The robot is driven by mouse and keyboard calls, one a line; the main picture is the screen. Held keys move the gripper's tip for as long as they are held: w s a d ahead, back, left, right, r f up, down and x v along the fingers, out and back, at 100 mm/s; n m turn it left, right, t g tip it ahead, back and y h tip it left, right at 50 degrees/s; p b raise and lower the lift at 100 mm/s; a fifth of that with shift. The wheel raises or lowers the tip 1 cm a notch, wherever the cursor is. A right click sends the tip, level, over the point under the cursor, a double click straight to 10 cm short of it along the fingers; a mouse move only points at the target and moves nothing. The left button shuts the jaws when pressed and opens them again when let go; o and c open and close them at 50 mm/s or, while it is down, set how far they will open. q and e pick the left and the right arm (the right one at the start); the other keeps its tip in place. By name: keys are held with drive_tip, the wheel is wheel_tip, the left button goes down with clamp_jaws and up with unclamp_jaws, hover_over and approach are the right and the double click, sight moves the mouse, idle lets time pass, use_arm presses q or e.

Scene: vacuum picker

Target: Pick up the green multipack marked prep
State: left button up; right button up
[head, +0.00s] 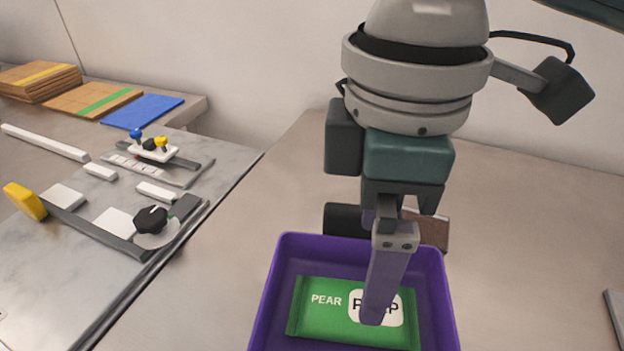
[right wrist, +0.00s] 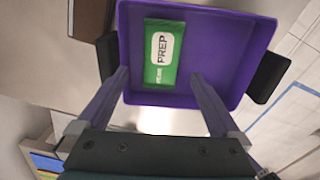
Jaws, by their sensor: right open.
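The green multipack (head: 318,322) lies flat in a purple tray (head: 300,252). Its white label reads PREP, partly covered by a finger in the head view, with PEAR beside it. In the right wrist view the green multipack (right wrist: 160,76) lies against the tray floor, and the tray (right wrist: 225,50) surrounds it. My right gripper (head: 376,318) hangs over the pack, fingers pointing down. In the right wrist view its open fingers (right wrist: 160,75) show on either side of the pack, with nothing between them gripped. My left gripper is not in view.
A brown block (head: 434,232) and a dark block (head: 342,219) stand behind the tray. At left, a marbled bench (head: 95,265) carries a fixture with a black knob (head: 151,219) and a yellow end. Cardboard stacks (head: 40,82) and a blue sheet (head: 142,110) lie beyond. The counter right of the tray is largely clear.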

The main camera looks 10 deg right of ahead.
sight(355, 304)
drive_tip(key=f, duration=0.2)
drive_tip(key=f+b, duration=0.1)
drive_tip(key=f, duration=0.2)
drive_tip(key=f+b, duration=0.1)
drive_tip(key=f, duration=0.2)
drive_tip(key=shift+a+f, duration=0.25)
drive_tip(key=shift+a, duration=0.05)
drive_tip(key=shift+c, duration=0.2)
drive_tip(key=c, duration=1.2)
drive_tip(key=shift+c, duration=0.5)
drive_tip(key=shift+r, duration=0.15)
